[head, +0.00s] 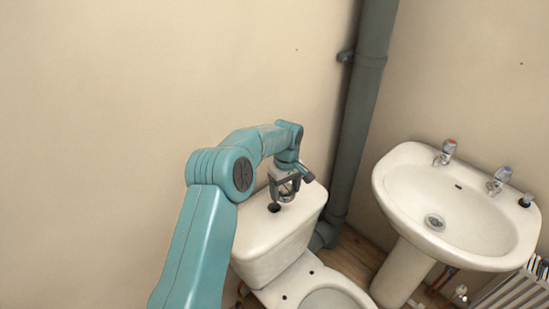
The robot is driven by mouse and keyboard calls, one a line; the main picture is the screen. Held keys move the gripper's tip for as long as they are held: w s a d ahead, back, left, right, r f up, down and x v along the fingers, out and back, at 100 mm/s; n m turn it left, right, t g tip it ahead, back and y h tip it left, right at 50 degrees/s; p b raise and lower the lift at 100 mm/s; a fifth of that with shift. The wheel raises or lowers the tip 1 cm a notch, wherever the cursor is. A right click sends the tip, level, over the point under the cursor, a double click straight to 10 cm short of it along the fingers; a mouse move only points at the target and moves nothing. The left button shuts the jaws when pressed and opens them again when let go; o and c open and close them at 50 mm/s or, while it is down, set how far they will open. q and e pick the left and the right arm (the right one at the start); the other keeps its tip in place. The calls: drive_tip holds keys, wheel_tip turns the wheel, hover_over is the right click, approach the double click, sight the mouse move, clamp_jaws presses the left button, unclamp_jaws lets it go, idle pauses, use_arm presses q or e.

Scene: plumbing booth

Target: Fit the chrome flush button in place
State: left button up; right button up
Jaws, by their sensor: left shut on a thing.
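My left gripper (286,194) reaches in from the left over the white cistern (260,243). It is shut on a small chrome thing, which looks like the flush button (287,189); the fingers hide part of it. The dark round hole (274,208) in the cistern lid shows just below and left of the fingertips. The button appears above the lid and a little right of the hole; I cannot tell the exact gap. My right gripper is not in view.
The toilet bowl (330,299) is in front of the cistern. A grey soil pipe (360,120) stands right of the cistern, close to my gripper. A white basin (470,215) with two taps is further right. The wall at the upper left is bare.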

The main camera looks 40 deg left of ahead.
use_arm(q)
drive_tip(key=a, duration=0.1)
drive_tip(key=a+r+n+p, duration=0.1)
drive_tip(key=a, duration=0.1)
drive_tip(key=shift+s+a+r+n+p, duration=0.15)
drive_tip(key=shift+s+r+n+p, duration=0.15)
drive_tip(key=shift+s+n+p, duration=0.1)
drive_tip(key=f+b, duration=0.2)
drive_tip(key=f, duration=0.1)
drive_tip(key=f+b, duration=0.2)
drive_tip(key=f, duration=0.1)
drive_tip(key=f+b, duration=0.1)
drive_tip(key=f, duration=0.3)
drive_tip(key=shift+a+b, duration=0.35)
drive_tip(key=shift+b, duration=0.05)
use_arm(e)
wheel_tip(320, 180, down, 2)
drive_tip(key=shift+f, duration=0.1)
use_arm(q)
drive_tip(key=shift+f, duration=0.1)
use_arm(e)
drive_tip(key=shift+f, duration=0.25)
use_arm(q)
drive_tip(key=o, duration=1.3)
drive_tip(key=shift+c, duration=0.2)
